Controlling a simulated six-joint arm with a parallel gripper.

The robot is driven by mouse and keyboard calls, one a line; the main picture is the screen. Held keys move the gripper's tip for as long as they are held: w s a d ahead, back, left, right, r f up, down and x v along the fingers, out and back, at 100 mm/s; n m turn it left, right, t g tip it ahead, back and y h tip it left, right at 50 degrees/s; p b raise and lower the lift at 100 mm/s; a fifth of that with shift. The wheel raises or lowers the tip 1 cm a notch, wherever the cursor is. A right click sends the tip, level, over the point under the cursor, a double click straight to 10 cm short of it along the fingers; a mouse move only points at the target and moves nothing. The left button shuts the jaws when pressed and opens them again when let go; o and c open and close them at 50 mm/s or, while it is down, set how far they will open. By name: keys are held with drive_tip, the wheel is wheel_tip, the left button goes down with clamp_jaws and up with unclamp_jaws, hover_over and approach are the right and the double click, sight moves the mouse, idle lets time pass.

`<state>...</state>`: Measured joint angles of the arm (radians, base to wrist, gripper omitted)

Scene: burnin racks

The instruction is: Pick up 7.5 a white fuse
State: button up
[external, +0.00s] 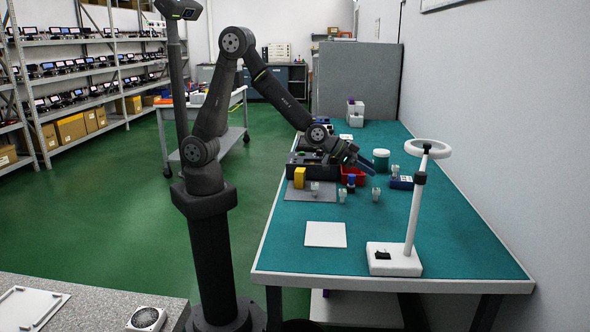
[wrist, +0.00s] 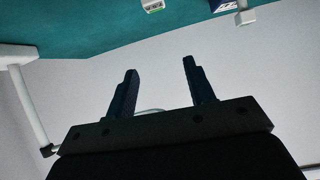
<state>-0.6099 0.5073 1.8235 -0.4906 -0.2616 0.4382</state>
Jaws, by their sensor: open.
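Several small pale, block-shaped pieces that look like fuses stand on the teal bench: one on the grey mat (external: 314,188), one right of it (external: 342,196), one further right (external: 376,194) and one by a blue box (external: 395,170). Their ratings are too small to read, so I cannot tell which is the 7.5 A white fuse. My gripper (external: 368,167) is above the bench, behind and above these pieces. In the wrist view my gripper (wrist: 160,68) has its two dark fingers apart with nothing between them. A pale piece with green (wrist: 152,5) shows at the top edge there.
A red bin (external: 353,177), a yellow block (external: 299,178) and a green-white cup (external: 381,159) stand around the gripper. A ring-headed lamp (external: 415,215) rises at the front right. A white square pad (external: 325,234) lies at the front; bench around it is clear.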

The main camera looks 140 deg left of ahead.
approach(377, 189)
drive_tip(key=shift+n, duration=0.4)
drive_tip(key=x, duration=0.4)
drive_tip(key=shift+w+a+f, duration=0.2)
drive_tip(key=shift+w+a, duration=0.05)
drive_tip(key=x, duration=0.4)
drive_tip(key=shift+s+f, duration=0.1)
drive_tip(key=shift+f, duration=0.25)
drive_tip(key=shift+w+a+f, duration=0.25)
drive_tip(key=shift+w+a, duration=0.15)
drive_tip(key=shift+w, duration=0.05)
drive_tip(key=c, duration=1.1)
